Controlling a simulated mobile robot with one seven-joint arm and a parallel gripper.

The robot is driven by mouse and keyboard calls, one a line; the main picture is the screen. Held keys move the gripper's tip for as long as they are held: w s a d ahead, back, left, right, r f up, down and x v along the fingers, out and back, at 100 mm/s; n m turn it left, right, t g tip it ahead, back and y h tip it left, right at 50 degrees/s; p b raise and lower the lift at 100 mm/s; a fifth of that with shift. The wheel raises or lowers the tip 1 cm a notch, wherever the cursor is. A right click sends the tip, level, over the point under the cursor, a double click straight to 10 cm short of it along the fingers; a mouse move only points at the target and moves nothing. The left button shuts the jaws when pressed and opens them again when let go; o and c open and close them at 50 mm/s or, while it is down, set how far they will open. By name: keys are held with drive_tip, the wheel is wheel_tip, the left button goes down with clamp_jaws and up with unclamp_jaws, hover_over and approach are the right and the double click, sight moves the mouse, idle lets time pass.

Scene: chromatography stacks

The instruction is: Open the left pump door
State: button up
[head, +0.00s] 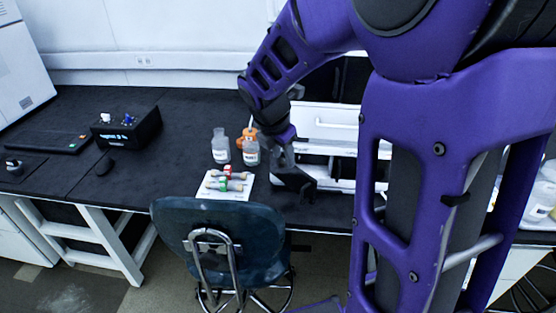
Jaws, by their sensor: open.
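A white instrument stack (328,112) stands on the black bench, largely behind my arm. A light bar-like handle (335,124) shows on one of its white fronts. I cannot tell for sure which front is the left pump door, and most of the stack is hidden. My gripper (287,167) is open and points down in front of the stack's lower left part, close to its dark lower edge. I cannot tell whether it touches the stack. Nothing shows clearly between its fingers.
Two clear bottles (221,146) and an orange-topped item stand left of my gripper. A white sheet (245,190) with several coloured-capped pieces lies near the bench's front edge. A blue chair (222,240) stands before the bench.

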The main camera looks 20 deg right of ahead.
drive_tip(key=s+d+f+n, duration=0.1)
drive_tip(key=s, duration=0.1)
drive_tip(key=b, duration=0.5)
approach(301, 201)
drive_tip(key=shift+g+h, duration=0.3)
drive_tip(key=shift+g, duration=0.1)
drive_tip(key=x, duration=0.2)
drive_tip(key=w+x, duration=0.1)
drive_tip(key=x, duration=0.5)
drive_tip(key=shift+w+d+r, duration=0.2)
drive_tip(key=shift+w+r, duration=0.05)
drive_tip(key=shift+w, duration=0.1)
drive_tip(key=shift+c, duration=0.3)
clamp_jaws()
